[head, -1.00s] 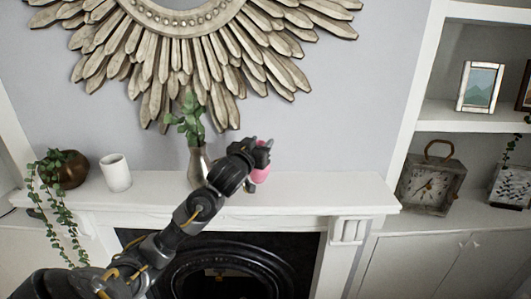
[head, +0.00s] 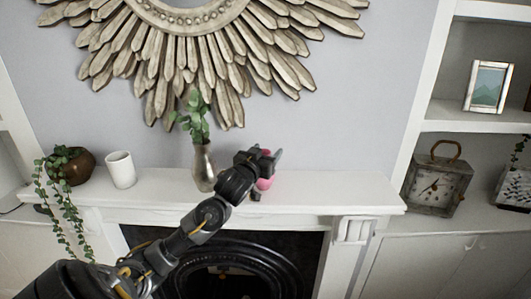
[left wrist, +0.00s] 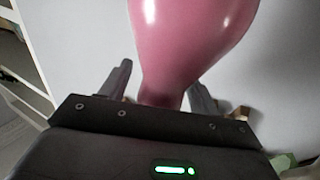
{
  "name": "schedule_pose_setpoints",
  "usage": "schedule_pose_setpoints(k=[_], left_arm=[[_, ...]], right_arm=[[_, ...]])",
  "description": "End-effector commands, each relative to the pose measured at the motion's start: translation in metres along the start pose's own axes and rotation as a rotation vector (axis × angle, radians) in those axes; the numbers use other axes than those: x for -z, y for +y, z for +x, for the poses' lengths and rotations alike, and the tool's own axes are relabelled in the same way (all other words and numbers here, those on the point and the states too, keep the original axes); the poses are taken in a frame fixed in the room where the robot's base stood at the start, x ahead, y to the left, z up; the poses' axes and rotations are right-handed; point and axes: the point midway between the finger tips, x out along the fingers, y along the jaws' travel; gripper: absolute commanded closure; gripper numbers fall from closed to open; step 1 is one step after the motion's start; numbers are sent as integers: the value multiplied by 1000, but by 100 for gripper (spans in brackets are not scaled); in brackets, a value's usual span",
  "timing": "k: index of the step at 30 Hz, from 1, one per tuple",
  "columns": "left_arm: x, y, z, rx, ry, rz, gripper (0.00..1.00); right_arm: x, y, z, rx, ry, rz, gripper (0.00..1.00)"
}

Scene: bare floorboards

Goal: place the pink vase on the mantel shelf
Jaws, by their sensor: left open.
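The pink vase (head: 265,184) is at the front middle of the white mantel shelf (head: 330,192), mostly hidden behind my left gripper (head: 266,172). In the left wrist view the glossy pink vase (left wrist: 190,45) is wide at the top of the picture and narrows between my fingers (left wrist: 161,88). My left gripper is open, one finger on each side of the narrow part. I cannot tell whether a finger still touches it. The vase's base looks to be at the shelf top, but the contact is hidden. My right gripper is not in view.
A silver vase with green leaves (head: 204,168) stands just left of my gripper. A white cup (head: 120,170) and a brown pot with a trailing plant (head: 78,166) stand further left. The shelf's right part is clear. A sunburst mirror (head: 190,60) hangs above.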

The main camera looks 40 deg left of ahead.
Motion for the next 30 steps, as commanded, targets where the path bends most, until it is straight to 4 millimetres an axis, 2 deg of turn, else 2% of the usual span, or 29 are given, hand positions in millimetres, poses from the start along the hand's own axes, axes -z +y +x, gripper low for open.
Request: schedule_pose_setpoints(k=[5,8,11,19,22,30], left_arm=[[5,0,0,0,1,1,38],[-1,0,-10,-2,1,0,38],[-2,1,-29,-3,3,1,38],[-2,1,-96,-3,3,0,38],[8,2,-104,-6,-4,-8,38],[5,1,-118,-2,-2,-3,38]], right_arm=[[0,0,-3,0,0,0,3],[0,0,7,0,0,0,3],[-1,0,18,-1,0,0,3],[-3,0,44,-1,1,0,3],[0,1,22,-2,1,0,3],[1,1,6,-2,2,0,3]])
